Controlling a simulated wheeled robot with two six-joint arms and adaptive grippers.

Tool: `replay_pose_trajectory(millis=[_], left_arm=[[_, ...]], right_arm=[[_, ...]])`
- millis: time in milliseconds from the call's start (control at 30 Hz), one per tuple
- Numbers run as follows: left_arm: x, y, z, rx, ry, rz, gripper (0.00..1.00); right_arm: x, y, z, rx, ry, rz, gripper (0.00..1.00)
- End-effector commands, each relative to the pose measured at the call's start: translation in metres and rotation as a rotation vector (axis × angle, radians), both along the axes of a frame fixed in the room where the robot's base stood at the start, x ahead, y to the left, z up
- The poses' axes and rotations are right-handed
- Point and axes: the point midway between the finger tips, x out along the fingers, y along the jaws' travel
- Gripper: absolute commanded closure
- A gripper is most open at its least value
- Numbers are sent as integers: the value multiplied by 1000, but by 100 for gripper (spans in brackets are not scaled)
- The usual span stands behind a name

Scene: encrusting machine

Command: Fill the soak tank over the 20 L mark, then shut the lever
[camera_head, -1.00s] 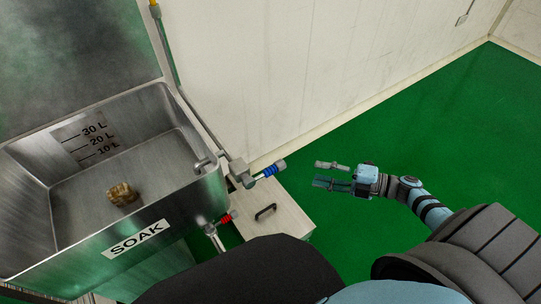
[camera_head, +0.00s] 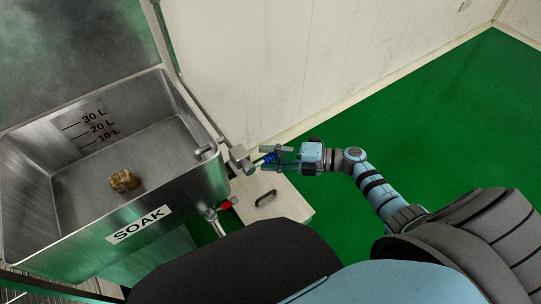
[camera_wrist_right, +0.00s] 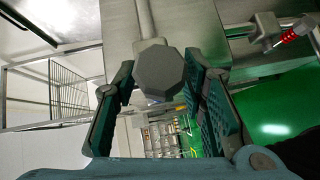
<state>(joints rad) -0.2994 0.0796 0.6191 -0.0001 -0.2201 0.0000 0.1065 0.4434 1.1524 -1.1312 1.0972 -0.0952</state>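The steel soak tank (camera_head: 195,178), labelled SOAK, stands at the left in the head view. Its inner wall has 10, 20 and 30 L marks (camera_head: 97,128). A brown lump lies on its floor; I see no clear water line. The lever with a blue grip (camera_head: 270,157) sticks out from the pipe fitting at the tank's right corner. My right gripper (camera_head: 277,157) is open, its fingers on either side of the blue grip. In the right wrist view the lever's grey octagonal end (camera_wrist_right: 160,72) shows between the fingers; contact is unclear. My left gripper is out of view.
A red-handled valve (camera_head: 226,204) sits low on the tank's front right. A pale cabinet with a dark handle (camera_head: 265,198) stands below the lever. The wall runs close behind the lever. Green floor at the right is clear.

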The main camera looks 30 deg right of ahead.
Motion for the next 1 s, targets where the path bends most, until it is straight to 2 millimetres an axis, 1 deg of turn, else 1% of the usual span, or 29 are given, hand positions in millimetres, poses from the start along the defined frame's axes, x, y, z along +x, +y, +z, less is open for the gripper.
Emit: replay_pose_trajectory(millis=[33,200,267,667,1000], left_arm=[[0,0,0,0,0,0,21],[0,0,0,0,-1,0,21],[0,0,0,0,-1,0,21],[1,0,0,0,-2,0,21],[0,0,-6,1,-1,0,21]], right_arm=[[0,0,0,0,0,0,64],[0,0,0,1,-1,0,91],[0,0,0,1,-1,0,100],[0,-2,0,0,-1,-3,100],[2,2,-2,17,3,5,100]])
